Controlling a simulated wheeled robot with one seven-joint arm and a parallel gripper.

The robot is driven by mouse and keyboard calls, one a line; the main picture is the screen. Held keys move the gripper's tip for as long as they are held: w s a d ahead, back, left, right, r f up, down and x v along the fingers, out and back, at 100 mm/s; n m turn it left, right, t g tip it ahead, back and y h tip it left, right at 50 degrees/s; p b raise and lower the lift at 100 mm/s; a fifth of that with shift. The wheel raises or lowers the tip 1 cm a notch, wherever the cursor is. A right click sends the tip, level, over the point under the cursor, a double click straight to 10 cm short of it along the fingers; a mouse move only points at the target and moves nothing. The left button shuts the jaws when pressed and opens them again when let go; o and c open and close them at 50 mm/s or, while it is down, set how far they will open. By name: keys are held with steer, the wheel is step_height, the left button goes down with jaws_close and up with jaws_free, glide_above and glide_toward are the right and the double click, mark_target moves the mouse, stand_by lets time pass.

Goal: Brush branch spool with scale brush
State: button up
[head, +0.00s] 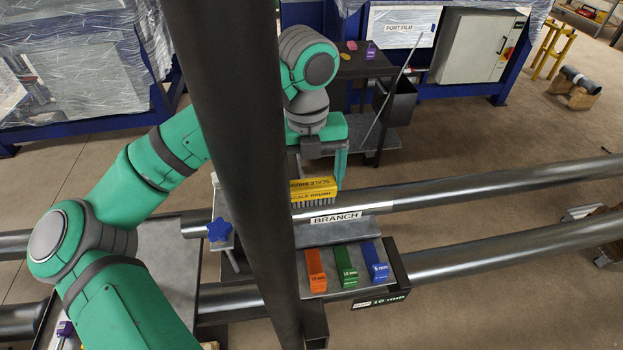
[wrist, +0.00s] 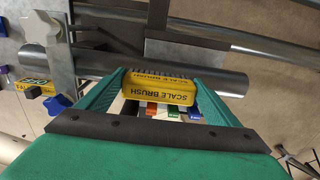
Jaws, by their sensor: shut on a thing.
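The scale brush (head: 314,189) is a yellow block with black lettering and bristles pointing down. It also shows in the wrist view (wrist: 158,92). My gripper (wrist: 160,84) is shut on it, one green finger on each side. In the head view the brush is just above or at the grey pipe behind the BRANCH label (head: 337,217); I take this pipe (head: 430,190) to be the branch spool. I cannot tell whether the bristles touch it. A dark upright post hides the left part of the brush and pipe.
Orange (head: 316,269), green (head: 345,265) and blue (head: 374,263) blocks sit on a small shelf in front of the pipe. A second pipe (head: 490,243) runs nearer. A blue star knob (head: 219,230) stands left. A small dark table (head: 362,62) stands behind.

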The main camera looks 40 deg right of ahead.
steer(key=shift+w+a, duration=0.35)
steer(key=shift+a, duration=0.2)
steer(key=shift+s+d+r, duration=0.1)
steer(key=shift+s+d, duration=0.25)
steer(key=shift+d, duration=0.2)
steer(key=shift+s+d, duration=0.3)
steer(key=shift+d, duration=0.2)
steer(key=shift+r, duration=0.15)
steer(key=shift+r, duration=0.9)
